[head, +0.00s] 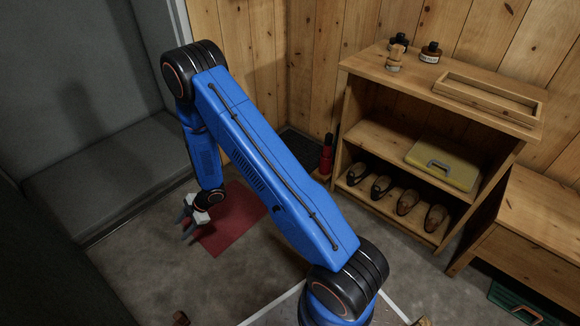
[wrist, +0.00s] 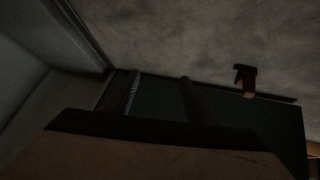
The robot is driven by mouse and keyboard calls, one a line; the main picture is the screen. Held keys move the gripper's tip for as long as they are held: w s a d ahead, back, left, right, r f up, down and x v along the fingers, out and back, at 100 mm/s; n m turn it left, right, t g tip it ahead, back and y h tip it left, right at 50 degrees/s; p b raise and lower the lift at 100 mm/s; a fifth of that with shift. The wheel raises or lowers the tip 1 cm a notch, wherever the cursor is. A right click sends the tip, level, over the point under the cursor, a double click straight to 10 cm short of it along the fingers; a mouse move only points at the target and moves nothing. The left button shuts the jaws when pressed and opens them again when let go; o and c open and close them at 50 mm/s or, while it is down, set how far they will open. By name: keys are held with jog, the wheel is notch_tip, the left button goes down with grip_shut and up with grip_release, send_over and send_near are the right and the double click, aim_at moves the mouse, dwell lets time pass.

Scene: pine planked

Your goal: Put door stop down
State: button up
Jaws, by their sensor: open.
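My gripper (head: 186,226) is open, low over the left edge of the red mat in the head view. In the wrist view its two fingers (wrist: 160,79) stand apart, and I see nothing held between them. I cannot pick out the door stop for certain. A small brown piece (head: 181,318) lies on the floor at the bottom edge of the head view. A small brown, dark-topped thing (wrist: 245,80) shows right of the fingers in the wrist view; it is too dark to name.
The red mat (head: 236,222) lies on the grey floor. A grey bench (head: 100,165) is at left. A wooden shelf unit (head: 350,110) with shoes (head: 407,200) and a yellow case (head: 442,165) stands at right. A red bottle (head: 326,158) stands beside it. A green case (head: 515,303) is at lower right.

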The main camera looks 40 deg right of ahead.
jog(key=w+d+r+m+t+h, duration=0.25)
jog(key=d+r, duration=0.35)
jog(key=r, duration=0.4)
jog(key=w+d+r+m+t+h, duration=0.1)
jog(key=w+d+r+m+h, duration=0.15)
jog(key=d+r, duration=0.55)
jog(key=s+d+r+m+t+h, duration=0.1)
jog(key=s+d+r+m, duration=0.2)
jog(key=r, duration=0.7)
jog(key=s+d+r+m+h, duration=0.1)
jog(key=s+d+r+h, duration=0.15)
jog(key=d+r, duration=0.45)
jog(key=s+d+r+m, duration=0.2)
jog(key=s+r+m, duration=0.1)
jog(key=s+r, duration=0.4)
jog(key=s+d+r+m, duration=0.25)
jog(key=s+r, duration=0.35)
jog(key=s, duration=0.4)
jog(key=s+a+r+m+g, duration=0.1)
jog(key=s+m, duration=0.3)
jog(key=s, duration=1.7)
jog(key=shift+a+r+g+y, duration=0.2)
jog(key=shift+r+g+y, duration=0.15)
jog(key=shift+r+g, duration=0.45)
jog(key=shift+r, duration=0.1)
